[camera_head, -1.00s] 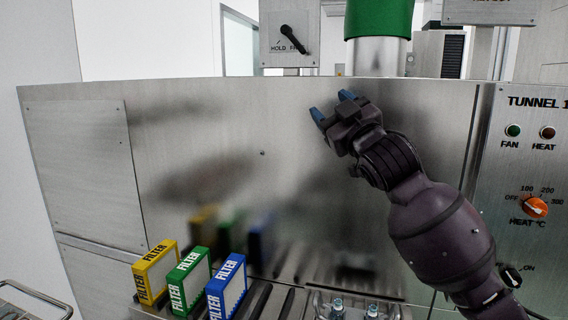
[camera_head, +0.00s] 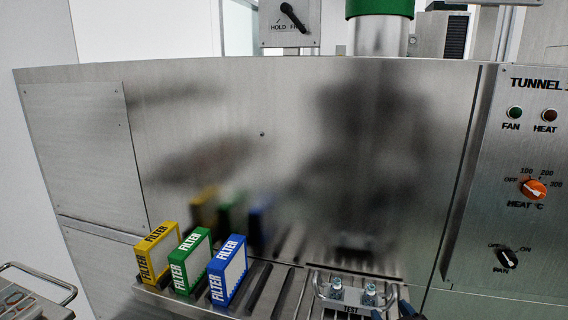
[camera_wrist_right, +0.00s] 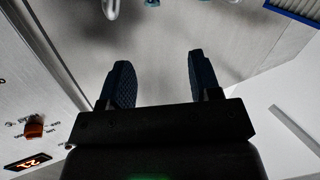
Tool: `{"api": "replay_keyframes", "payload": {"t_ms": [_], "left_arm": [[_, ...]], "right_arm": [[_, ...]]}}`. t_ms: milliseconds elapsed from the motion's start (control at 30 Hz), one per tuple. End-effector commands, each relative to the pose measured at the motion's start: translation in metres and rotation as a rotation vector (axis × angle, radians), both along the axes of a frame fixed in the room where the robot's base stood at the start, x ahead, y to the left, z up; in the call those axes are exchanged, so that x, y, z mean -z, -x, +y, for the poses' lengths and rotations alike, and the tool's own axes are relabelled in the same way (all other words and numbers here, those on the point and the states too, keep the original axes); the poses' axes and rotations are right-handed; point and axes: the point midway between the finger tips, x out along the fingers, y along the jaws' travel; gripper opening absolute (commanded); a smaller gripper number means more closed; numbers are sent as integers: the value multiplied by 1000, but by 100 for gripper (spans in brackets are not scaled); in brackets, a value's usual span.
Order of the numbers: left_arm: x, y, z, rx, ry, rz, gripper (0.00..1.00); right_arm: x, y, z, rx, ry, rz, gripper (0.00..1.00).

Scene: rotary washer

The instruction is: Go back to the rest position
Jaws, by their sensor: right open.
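My right gripper (camera_wrist_right: 158,85) shows in the right wrist view with its two dark blue fingers apart and nothing between them. In the head view only the blue fingertips of my right gripper (camera_head: 392,311) show at the bottom edge, beside the small tray marked TEST (camera_head: 350,308). The tray holds small vials (camera_head: 337,290). I cannot tell from the head view how far the fingertips are from the tray. My left gripper is in neither view.
Yellow (camera_head: 158,254), green (camera_head: 190,262) and blue (camera_head: 228,271) filter boxes stand on the slotted shelf of the steel machine. A control panel with an orange heat knob (camera_head: 533,188) is at the right. A metal cart handle (camera_head: 40,280) is at the lower left.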

Motion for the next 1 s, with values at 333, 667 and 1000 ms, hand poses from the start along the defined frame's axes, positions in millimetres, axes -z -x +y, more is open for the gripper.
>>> {"api": "replay_keyframes", "payload": {"t_ms": [333,667,1000], "left_arm": [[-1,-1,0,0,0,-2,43],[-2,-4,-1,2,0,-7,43],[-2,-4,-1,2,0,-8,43]], "right_arm": [[130,130,-38,136,-53,308,57],[182,211,-51,197,-64,468,57],[184,215,-52,199,-63,476,57]]}}
